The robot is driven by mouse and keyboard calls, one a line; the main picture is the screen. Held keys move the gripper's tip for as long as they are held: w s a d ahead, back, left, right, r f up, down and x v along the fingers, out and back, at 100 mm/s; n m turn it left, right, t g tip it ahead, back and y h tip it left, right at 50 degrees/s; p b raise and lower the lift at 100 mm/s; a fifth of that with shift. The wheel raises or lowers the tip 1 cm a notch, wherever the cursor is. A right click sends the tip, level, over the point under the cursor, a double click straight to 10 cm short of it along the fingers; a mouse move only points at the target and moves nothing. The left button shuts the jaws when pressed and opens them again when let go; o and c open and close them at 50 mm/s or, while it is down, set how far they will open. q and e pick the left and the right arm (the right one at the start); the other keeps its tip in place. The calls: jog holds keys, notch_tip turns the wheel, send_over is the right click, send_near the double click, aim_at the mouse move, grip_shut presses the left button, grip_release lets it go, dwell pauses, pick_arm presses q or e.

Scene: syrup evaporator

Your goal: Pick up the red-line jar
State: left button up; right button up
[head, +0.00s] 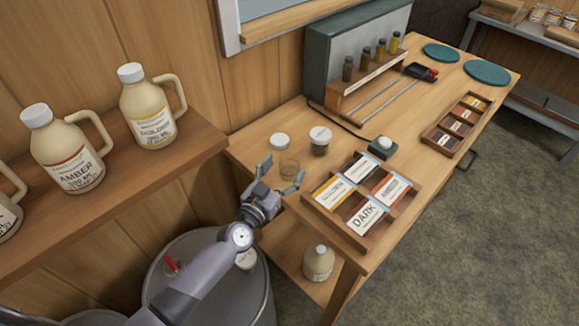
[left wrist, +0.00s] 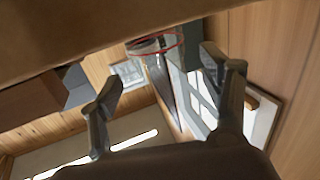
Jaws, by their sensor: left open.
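A clear glass jar (head: 289,166) stands near the left end of the wooden workbench. Its red line is hard to make out in the head view. In the left wrist view a red ring shows around the clear glass jar (left wrist: 155,44). My left gripper (head: 281,173) is open, with its fingers pointing toward the jar. In the left wrist view the open fingers (left wrist: 168,85) are spread wide, and the jar appears between and beyond them. I cannot tell whether a finger touches it. My right gripper is not in view.
Behind the jar are a white lid (head: 280,142) and a dark lidded jar (head: 320,138). A wooden card tray (head: 350,229) sits close on the right. A shelf (head: 205,150) with jugs is at left. A grey drum (head: 262,290) stands below my arm.

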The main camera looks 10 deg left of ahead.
aim_at(285, 168)
pick_arm(q)
jog(key=x, duration=0.4)
jog(key=shift+w+f, duration=0.1)
jog(key=shift+f, duration=0.05)
jog(key=shift+c, duration=0.3)
jog(key=c, duration=1.3)
